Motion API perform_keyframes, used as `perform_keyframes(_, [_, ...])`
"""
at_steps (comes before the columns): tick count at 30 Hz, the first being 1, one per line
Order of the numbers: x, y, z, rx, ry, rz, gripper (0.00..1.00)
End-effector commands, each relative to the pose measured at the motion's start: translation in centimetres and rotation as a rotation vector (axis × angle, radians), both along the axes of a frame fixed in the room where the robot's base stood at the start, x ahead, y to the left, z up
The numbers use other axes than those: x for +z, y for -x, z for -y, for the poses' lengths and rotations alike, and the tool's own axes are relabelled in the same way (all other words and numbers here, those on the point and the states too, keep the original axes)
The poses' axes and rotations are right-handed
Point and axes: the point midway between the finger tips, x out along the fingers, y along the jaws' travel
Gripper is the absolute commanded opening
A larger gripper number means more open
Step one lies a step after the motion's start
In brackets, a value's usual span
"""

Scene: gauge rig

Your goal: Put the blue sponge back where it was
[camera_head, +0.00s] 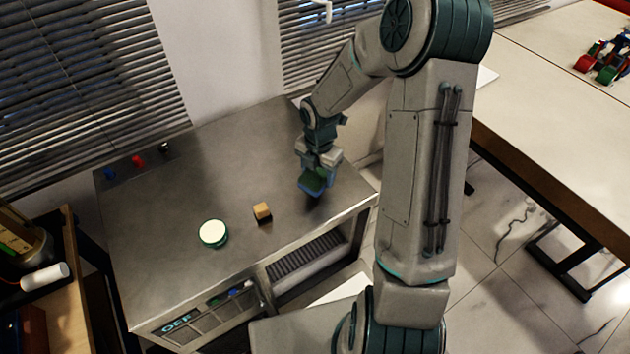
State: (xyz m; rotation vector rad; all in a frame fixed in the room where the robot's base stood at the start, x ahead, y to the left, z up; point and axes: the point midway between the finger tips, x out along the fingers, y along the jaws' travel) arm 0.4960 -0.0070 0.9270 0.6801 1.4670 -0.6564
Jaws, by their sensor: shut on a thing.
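The blue sponge (311,189), with a dark green upper side, is in my gripper (318,172) over the right part of the metal bench top (190,185). My gripper points down and is shut on the sponge. The sponge looks a little tilted, and a dark shadow lies beside it on the metal. I cannot tell for certain whether it touches the bench. The fingertips are small in this view and partly merge with the sponge.
A round white-topped gauge with a green rim (213,233) and a small wooden block (262,212) stand left of my gripper. Blue, red and black knobs (138,161) line the back left. The bench top between is clear. Another table (560,110) stands right, beyond a gap.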

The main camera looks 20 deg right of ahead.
Motion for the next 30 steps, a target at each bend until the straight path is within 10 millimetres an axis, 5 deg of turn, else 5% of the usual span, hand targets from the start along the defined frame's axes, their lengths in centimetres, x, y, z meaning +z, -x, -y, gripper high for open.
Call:
perform_keyframes(14, [-4.4, -0.6, -0.7, 0.001, 0.001, -0.002, 0.4])
perform_keyframes(26, [-5.0, -0.6, -0.6, -0.001, 0.001, -0.001, 0.4])
perform_keyframes(27, [-4.9, -0.6, -0.6, -0.001, 0.001, 0.0, 0.66])
perform_keyframes(30, [-4.8, -0.6, -0.6, -0.001, 0.001, -0.001, 0.8])
